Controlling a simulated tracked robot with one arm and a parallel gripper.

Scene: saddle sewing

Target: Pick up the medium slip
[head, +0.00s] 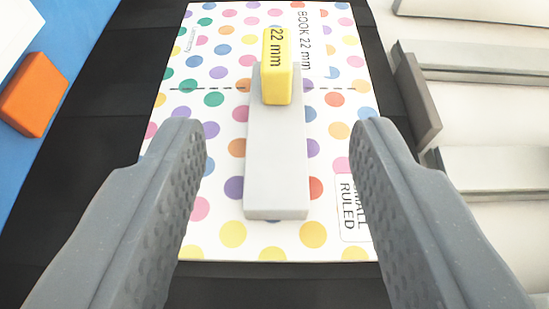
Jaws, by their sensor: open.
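A yellow block (278,66) marked "22 mm" sits on the far end of a light grey bar (277,160). The bar lies lengthwise on a white card with coloured dots (335,190), printed "BOOK 22 mm" and partly "RULED". No label reading "medium" shows, so I cannot tell which piece is the medium slip. My gripper (277,130) is open and empty. In the picture its fingers are to the left and right of the bar, apart from it, with the yellow block just beyond the fingertips. The height above the card is hard to tell.
An orange block (34,94) is at the left on a blue surface (60,30). A black surface (100,110) surrounds the card. At the right are pale slots with grey dividers (485,75) and a darker grey upright piece (416,100).

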